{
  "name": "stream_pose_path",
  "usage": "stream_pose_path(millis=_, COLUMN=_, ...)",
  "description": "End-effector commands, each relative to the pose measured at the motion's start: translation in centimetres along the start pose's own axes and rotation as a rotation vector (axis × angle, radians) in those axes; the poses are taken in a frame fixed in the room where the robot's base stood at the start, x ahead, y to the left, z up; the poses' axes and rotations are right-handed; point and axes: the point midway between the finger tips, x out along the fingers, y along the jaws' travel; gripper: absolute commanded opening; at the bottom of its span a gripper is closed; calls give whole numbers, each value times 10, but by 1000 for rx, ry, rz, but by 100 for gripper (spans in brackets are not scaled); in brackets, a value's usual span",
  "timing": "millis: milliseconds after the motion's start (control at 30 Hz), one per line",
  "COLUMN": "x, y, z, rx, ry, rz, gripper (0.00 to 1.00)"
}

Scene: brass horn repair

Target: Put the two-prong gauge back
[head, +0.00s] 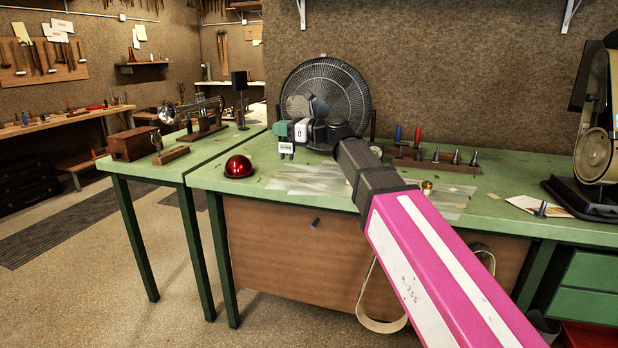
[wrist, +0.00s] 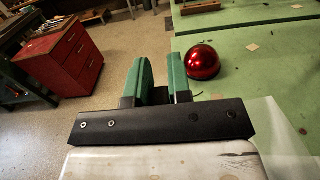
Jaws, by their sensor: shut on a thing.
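My gripper (head: 284,131) is in front of the fan, above the left part of the green bench (head: 205,178). Its green fingers (wrist: 160,66) stand a little apart in the wrist view. In the head view it is shut on a small dark piece with a white label and two short prongs pointing down, which looks like the two-prong gauge (head: 286,148). In the wrist view I cannot make the gauge out clearly. A rack of tools (head: 435,164) stands at the back of the bench, right of my arm, with blue and red handles and several grey cones.
A shiny red dome (head: 238,166) sits left of the gripper; it also shows in the wrist view (wrist: 202,62). A black fan (head: 345,85) stands behind. A small brass cup (head: 427,187) is right of my arm. A horn (head: 190,108) and wooden box (head: 133,143) occupy the left bench.

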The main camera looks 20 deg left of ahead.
Motion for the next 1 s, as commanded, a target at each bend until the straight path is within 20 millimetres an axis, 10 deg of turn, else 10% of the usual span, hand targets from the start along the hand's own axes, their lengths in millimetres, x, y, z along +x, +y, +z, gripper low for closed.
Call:
stream_pose_path(millis=600, x=-36, y=-98, z=-62, rx=1, ry=0, rz=-2, gripper=0)
stream_pose_path(millis=1000, x=-41, y=-106, z=-88, rx=2, ry=0, rz=-1, gripper=0)
